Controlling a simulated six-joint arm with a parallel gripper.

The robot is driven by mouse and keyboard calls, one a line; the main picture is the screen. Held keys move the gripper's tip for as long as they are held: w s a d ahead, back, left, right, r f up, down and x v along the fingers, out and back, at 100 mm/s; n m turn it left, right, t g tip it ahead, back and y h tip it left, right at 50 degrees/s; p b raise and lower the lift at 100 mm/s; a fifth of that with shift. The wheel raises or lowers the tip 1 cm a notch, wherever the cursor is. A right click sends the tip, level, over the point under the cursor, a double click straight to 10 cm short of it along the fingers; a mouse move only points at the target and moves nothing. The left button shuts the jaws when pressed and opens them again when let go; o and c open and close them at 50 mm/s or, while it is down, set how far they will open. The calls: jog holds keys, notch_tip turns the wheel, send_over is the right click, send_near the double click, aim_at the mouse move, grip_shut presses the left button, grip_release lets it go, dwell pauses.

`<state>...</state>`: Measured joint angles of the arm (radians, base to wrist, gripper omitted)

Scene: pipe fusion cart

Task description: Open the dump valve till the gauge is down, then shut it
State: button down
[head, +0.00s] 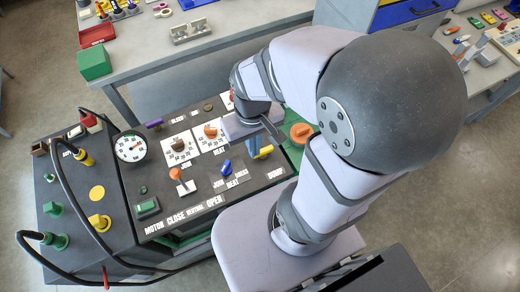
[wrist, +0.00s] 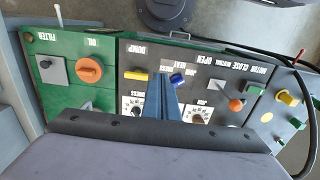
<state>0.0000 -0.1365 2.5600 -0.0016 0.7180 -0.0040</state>
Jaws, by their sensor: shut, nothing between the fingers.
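The dump valve's yellow handle (head: 265,151) is at the right of the dark panel, near the word DUMP. It also shows in the wrist view (wrist: 135,75), lying crosswise below that label. The round white gauge (head: 130,147) stands at the panel's left; its needle reading is too small to tell. My gripper (head: 254,150) is shut and empty, over the panel just beside the yellow handle. In the wrist view its blue fingers (wrist: 162,84) lie between the yellow handle and the blue knob. I cannot tell whether the fingers touch the handle.
A blue knob (head: 225,167) and an orange-topped lever (head: 176,174) stand left of the handle. An orange round cap (head: 301,132) is on the green section to the right. Black hoses (head: 66,185) loop over the left side. A workbench (head: 150,55) stands behind.

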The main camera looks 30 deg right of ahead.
jog(key=c, duration=2.4)
grip_release()
jog(key=shift+c, duration=0.2)
jog(key=o, duration=0.5)
jog(key=shift+f, duration=0.1)
jog(key=shift+o, duration=1.1)
jog(key=shift+d+f+b, duration=0.2)
jog(key=shift+f+b, duration=0.1)
jog(key=shift+b, duration=0.1)
jog(key=d+f+m+g+b, duration=0.2)
jog(key=d+f+b, duration=0.2)
jog(key=f+b, duration=0.5)
jog(key=w+n, duration=0.2)
jog(key=n, duration=0.2)
jog(key=w+d+f+n+t+p, duration=0.1)
jog(key=w+n, duration=0.1)
jog(key=n, duration=0.2)
jog(key=w+d+n+p, duration=0.1)
jog(key=w+n, duration=0.2)
jog(key=n, duration=0.1)
jog(key=shift+f+t, duration=0.25)
jog(key=shift+t, duration=0.05)
jog(key=n, duration=0.3)
jog(key=shift+w+n, duration=0.15)
jog(key=shift+n, duration=0.25)
jog(key=n, duration=0.4)
jog(key=shift+w, duration=0.1)
